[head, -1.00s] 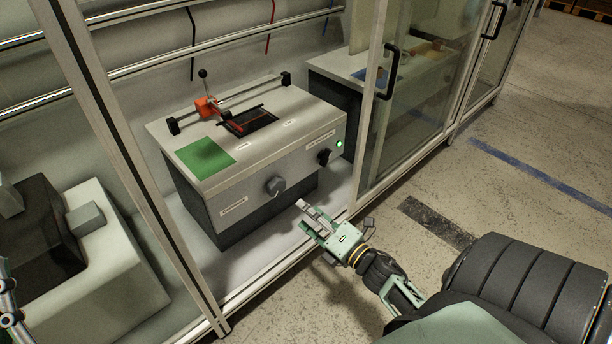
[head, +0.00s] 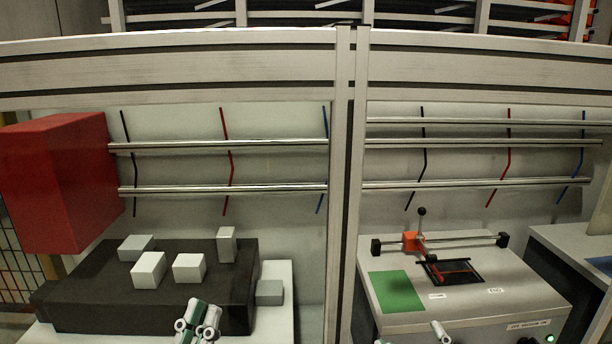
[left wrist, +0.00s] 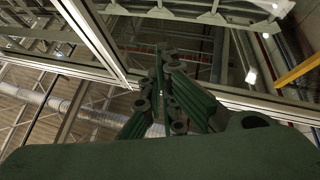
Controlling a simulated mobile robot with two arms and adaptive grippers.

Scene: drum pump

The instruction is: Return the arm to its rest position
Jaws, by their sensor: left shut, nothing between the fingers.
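My left gripper (head: 200,318) shows at the bottom edge of the head view, in front of a black block-topped station. Its pale green fingers are close together, with nothing between them. In the left wrist view the fingers (left wrist: 162,85) point up toward the ceiling, shut and empty. Of my right gripper (head: 438,332), only small pale pieces show at the bottom edge, in front of the grey machine. Its jaws cannot be made out. The rest of both arms is outside the head view.
A frame post (head: 347,200) stands between the black platform (head: 90,285) with several pale blocks and the grey machine (head: 460,308) with a green square (head: 396,291). A red box (head: 55,180) is at left. Metal rails (head: 230,146) run along the back.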

